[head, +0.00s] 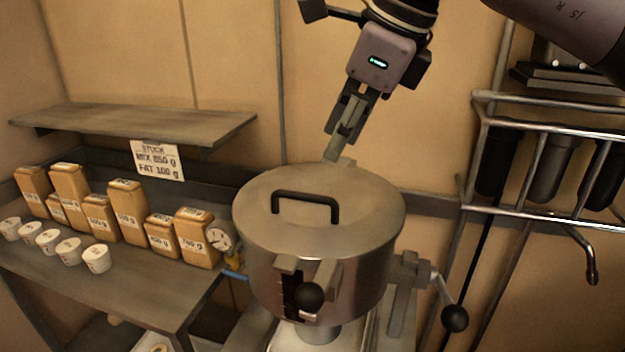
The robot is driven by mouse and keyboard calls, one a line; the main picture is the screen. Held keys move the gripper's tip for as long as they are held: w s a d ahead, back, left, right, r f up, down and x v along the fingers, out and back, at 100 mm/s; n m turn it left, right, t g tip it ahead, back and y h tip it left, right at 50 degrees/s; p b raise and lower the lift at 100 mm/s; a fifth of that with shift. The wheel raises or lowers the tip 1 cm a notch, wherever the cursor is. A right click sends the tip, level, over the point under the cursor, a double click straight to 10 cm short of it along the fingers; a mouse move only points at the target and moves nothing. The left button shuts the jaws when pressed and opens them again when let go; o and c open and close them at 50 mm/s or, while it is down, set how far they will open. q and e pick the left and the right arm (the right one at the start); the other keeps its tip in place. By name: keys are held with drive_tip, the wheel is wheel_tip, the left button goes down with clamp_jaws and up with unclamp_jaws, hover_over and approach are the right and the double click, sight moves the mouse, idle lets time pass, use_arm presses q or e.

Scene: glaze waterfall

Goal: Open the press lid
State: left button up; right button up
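The press is a round metal pot with a flat lid (350,225) closed on top. A black bar handle (305,197) stands on the lid, left of its middle. A small tab shows at the lid's far edge. The pot body (360,280) has a dark latch-like part with a black ball knob (308,297) at its front. My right gripper (333,152) points down over the lid's far edge, beyond the handle and apart from it. I see its fingers nearly edge-on, so their opening is unclear, as is whether they touch the tab. My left gripper is out of view.
A side bench (130,285) at left holds several labelled tan packets (127,210) and small white cups (68,251). A shelf (140,122) is above it, with a stock sign (157,160). A crank with a ball knob (454,318) sticks out right. A metal rail frame (545,205) stands farther right.

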sight(305, 194)
drive_tip(key=x, duration=0.3)
drive_tip(key=p+x, duration=0.1)
drive_tip(key=x, duration=0.2)
drive_tip(key=p+x, duration=0.1)
drive_tip(key=x, duration=0.3)
drive_tip(key=shift+w+a+r, duration=0.1)
drive_tip(key=shift+w+a, duration=0.15)
drive_tip(key=shift+a, duration=0.15)
drive_tip(key=shift+w+a+f+p, duration=0.25)
drive_tip(key=shift+f+p, duration=0.1)
drive_tip(key=shift+f, duration=0.25)
drive_tip(key=shift+c, duration=1.1)
clamp_jaws()
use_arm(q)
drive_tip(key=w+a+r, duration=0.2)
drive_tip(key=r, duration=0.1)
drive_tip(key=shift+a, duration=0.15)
